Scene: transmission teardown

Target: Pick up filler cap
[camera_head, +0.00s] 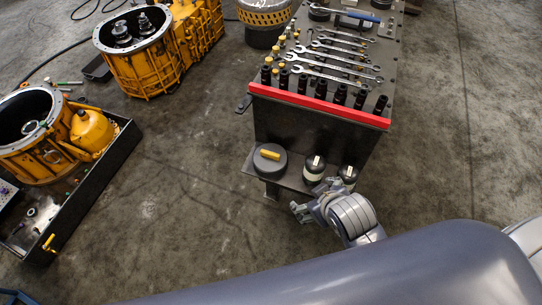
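A low shelf (293,182) at the front of the tool bench holds a dark round lid with a yellow bar (269,155) and two small black-and-white round caps. One cap (314,168) is in the middle and the other cap (348,174) is at the right. I cannot tell which of these is the filler cap. My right gripper (300,211) is just in front of the shelf, below the middle cap in the picture, and seems apart from it. Its fingers are small and partly hidden by its own body, so their opening is unclear. My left gripper is not in view.
The bench (300,125) has a red front edge (318,106), with black sockets and several wrenches (335,62) on top. Yellow housings (150,72) stand at upper left. A black tray (98,178) holds another yellow housing (40,160). The floor between is clear.

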